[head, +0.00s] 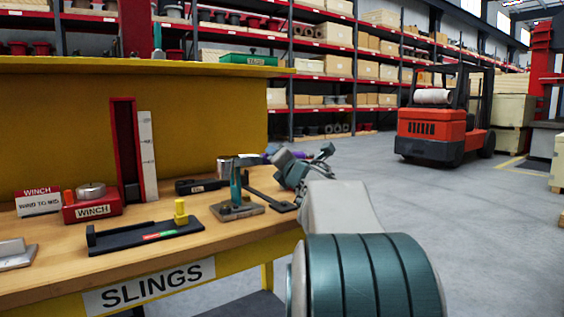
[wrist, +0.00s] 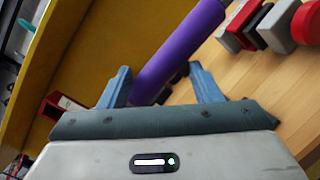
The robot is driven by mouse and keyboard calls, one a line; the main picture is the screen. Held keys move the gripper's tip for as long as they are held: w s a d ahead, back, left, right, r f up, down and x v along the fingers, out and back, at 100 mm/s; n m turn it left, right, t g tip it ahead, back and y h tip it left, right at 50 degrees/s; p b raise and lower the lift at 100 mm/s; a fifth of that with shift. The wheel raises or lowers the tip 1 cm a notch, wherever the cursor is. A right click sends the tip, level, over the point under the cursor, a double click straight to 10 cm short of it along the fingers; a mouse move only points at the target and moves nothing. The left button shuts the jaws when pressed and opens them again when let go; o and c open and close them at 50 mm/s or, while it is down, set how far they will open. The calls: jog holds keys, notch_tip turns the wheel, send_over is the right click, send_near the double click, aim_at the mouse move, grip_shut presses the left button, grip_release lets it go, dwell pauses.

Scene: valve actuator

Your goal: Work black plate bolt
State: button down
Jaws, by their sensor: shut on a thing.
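A long black plate (head: 145,238) lies on the workbench, with a green and red mark along its front edge. A yellow bolt (head: 180,212) stands upright at its right end. My gripper (wrist: 160,78) has its two blue fingers on either side of a purple cylinder (wrist: 185,45) and is shut on it. In the head view, a bit of purple (head: 302,154) shows at my gripper, beyond the bench's right part. My gripper is well to the right of the black plate and the yellow bolt, apart from both. The cylinder's lower end is hidden by my gripper.
A teal upright piece on a grey base (head: 238,208) stands right of the black plate. A red WINCH box (head: 92,208) and a red-framed gauge (head: 128,150) are to the left. A yellow panel (head: 60,125) backs the bench. Open floor lies right, with an orange forklift (head: 432,130).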

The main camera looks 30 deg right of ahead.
jog(key=shift+n+g, duration=0.3)
jog(key=shift+g, duration=0.1)
jog(key=f, duration=0.2)
jog(key=f+b, duration=0.1)
jog(key=f, duration=0.2)
jog(key=shift+s+a, duration=0.15)
jog(key=shift+a, duration=0.05)
jog(key=w+f, duration=0.3)
jog(key=shift+w+d+f, duration=0.15)
jog(key=shift+d, duration=0.05)
jog(key=shift+w+b, duration=0.2)
jog(key=shift+b, duration=0.15)
jog(key=shift+s+a+r, duration=0.15)
jog(key=shift+s+r, duration=0.2)
jog(key=shift+s, duration=0.5)
jog(key=shift+s+d+f+b, duration=0.15)
jog(key=shift+d+b, duration=0.1)
jog(key=shift+b, duration=0.3)
jog(key=shift+p, duration=0.35)
jog(key=shift+r+p, duration=2.2)
jog(key=shift+r, duration=0.35)
